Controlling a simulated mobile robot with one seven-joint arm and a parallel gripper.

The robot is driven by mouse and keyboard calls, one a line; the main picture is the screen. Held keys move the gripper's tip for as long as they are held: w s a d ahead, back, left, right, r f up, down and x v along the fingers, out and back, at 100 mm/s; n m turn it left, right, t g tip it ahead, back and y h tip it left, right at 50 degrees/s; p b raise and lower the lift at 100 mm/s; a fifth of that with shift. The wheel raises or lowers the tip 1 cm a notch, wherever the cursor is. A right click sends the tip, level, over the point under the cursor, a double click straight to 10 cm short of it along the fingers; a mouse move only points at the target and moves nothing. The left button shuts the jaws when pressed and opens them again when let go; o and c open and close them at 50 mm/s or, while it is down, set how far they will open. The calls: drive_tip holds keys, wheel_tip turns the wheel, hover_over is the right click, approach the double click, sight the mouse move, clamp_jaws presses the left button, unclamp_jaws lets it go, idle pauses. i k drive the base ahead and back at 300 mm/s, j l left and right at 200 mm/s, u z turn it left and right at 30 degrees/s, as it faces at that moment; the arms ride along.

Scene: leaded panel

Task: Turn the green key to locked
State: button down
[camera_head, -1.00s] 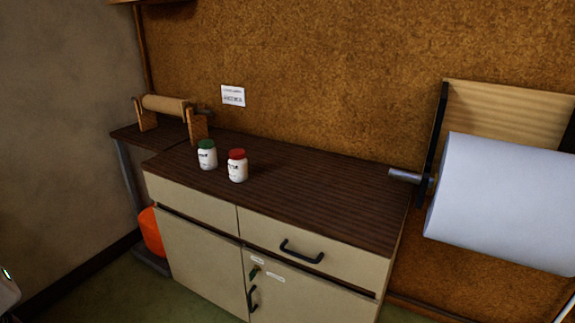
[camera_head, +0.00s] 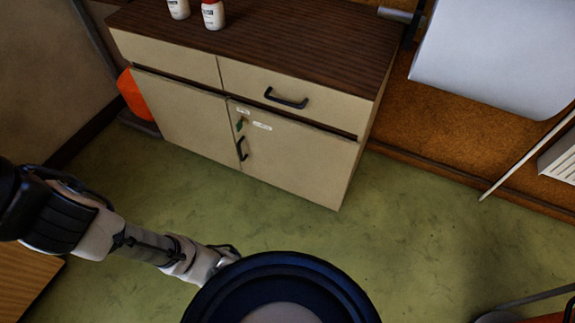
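The green key (camera_head: 239,125) sits in the lock of the right cupboard door (camera_head: 290,160), near the door's upper left corner, above a black handle (camera_head: 242,148). It is small in the picture, and I cannot read its turn angle. Two small white labels are beside it, one above (camera_head: 243,111) and one to the right (camera_head: 262,126); their text is too small to read. My arm reaches in from the left, low in the picture and well apart from the key. My gripper's fingers do not show; the arm's end is cut off behind my dark round base part.
The cabinet has a drawer with a black handle (camera_head: 287,101) above the door. White bottles (camera_head: 213,14) stand on its dark top (camera_head: 300,40). Green floor (camera_head: 400,230) lies open before it. An orange object (camera_head: 134,94) is at its left, a wooden surface (camera_head: 25,280) at lower left.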

sight(240, 125)
drive_tip(key=i+j+z, duration=0.1)
drive_tip(key=j, duration=0.4)
drive_tip(key=i+j+z, duration=0.15)
drive_tip(key=j, duration=0.35)
drive_tip(key=j+z, duration=0.1)
drive_tip(key=j, duration=0.4)
drive_tip(key=i, duration=0.05)
